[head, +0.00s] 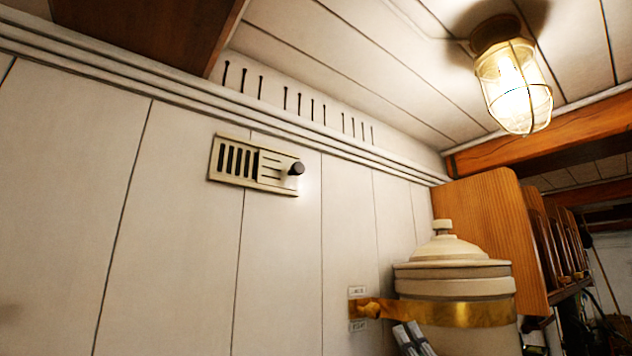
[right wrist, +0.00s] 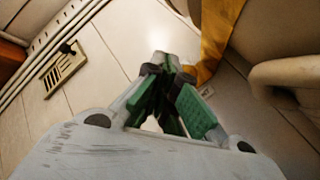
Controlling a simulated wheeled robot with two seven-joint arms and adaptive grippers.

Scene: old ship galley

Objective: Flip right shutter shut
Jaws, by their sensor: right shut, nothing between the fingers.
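A small cream wall vent (head: 232,160) is set in the panelled wall, left of centre in the head view. Dark open slots show on its left part. A plate with a dark round knob (head: 297,168) covers its right part; I take this to be the shutter. The vent (right wrist: 68,72) also shows at the upper left of the right wrist view, with its knob (right wrist: 67,48). My right gripper (head: 410,332) shows at the bottom of the head view, well below and right of the vent. Its green-padded fingers (right wrist: 162,62) are shut and empty, apart from the vent.
A cream lidded urn (head: 453,282) with a brass strap (head: 375,310) stands right of the vent, close behind my right gripper. A caged lamp (head: 513,82) hangs from the ceiling. A wooden rack (head: 490,225) is at the right. The wall around the vent is clear.

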